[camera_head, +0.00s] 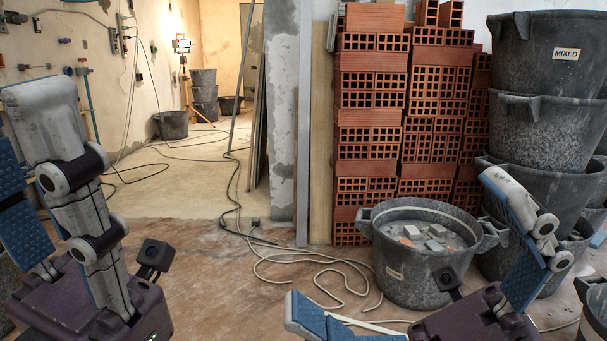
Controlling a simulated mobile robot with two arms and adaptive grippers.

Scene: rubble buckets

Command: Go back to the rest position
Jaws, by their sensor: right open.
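My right gripper (400,246) is low at the bottom right in the head view. Its blue-padded fingers are spread wide apart, with nothing between their pads. One finger rises in front of the stacked buckets, and the other lies low near the bottom edge. My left gripper (38,115) is at the left edge with its grey fingers pointing up. Part of it is cut off by the frame, and its near finger hides much of the rest, so its opening is unclear. No held object shows in it.
A dark bucket (415,273) with rubble stands on the floor behind my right gripper. Stacked buckets (547,135), one labelled MIXED, stand right of hollow bricks (369,95). A loose cable (310,262) crosses the floor. The middle floor (215,290) is mostly clear.

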